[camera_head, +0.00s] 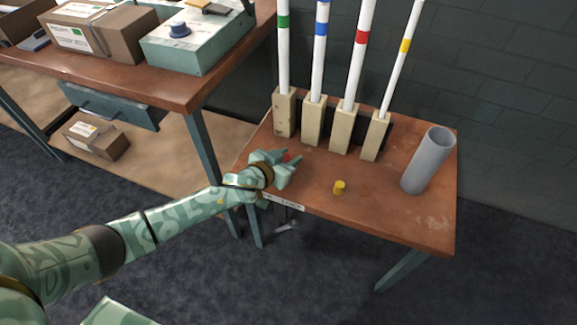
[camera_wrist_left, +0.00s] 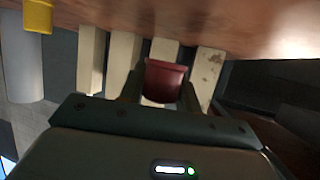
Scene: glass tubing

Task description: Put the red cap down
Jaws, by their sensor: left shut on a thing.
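The red cap (camera_wrist_left: 165,82) sits between the fingers of my left gripper in the left wrist view. My left gripper (camera_wrist_left: 162,90) is shut on it. I cannot tell whether the cap touches the tabletop. My right gripper is not in view.
A yellow cap (camera_head: 339,187) stands on the table right of the gripper. Several cream blocks (camera_head: 312,122) hold upright white tubes with coloured bands behind it. A grey cylinder (camera_head: 428,160) stands at the right. The front right tabletop is clear. A workbench (camera_head: 150,82) is at the left.

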